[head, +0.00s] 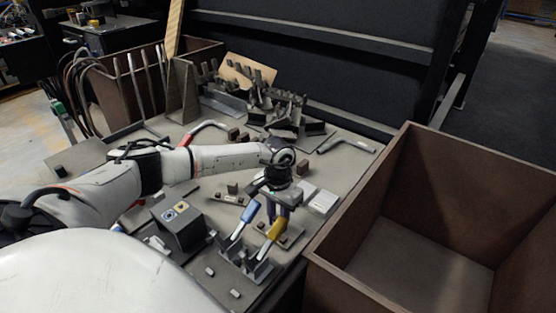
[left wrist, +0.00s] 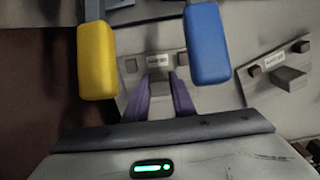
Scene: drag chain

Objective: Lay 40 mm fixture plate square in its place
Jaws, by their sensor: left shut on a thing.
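My left gripper (head: 278,212) points down over the right front of the table. In the left wrist view, its purple fingers (left wrist: 160,98) are shut on a small grey upright block of a flat grey fixture plate (left wrist: 135,82) with a white label. The label is too small to read, so I cannot tell the plate's size, nor whether the plate touches the table. A second labelled plate with small dark blocks (left wrist: 262,85) lies to its right. My right gripper is not in view.
Clamps with a blue handle (head: 249,211) and a yellow handle (head: 275,229) stand close to the left gripper. A dark box (head: 182,235) stands left of them. Pale blocks (head: 323,202) lie to the right. A large brown bin (head: 340,225) stands beside the table.

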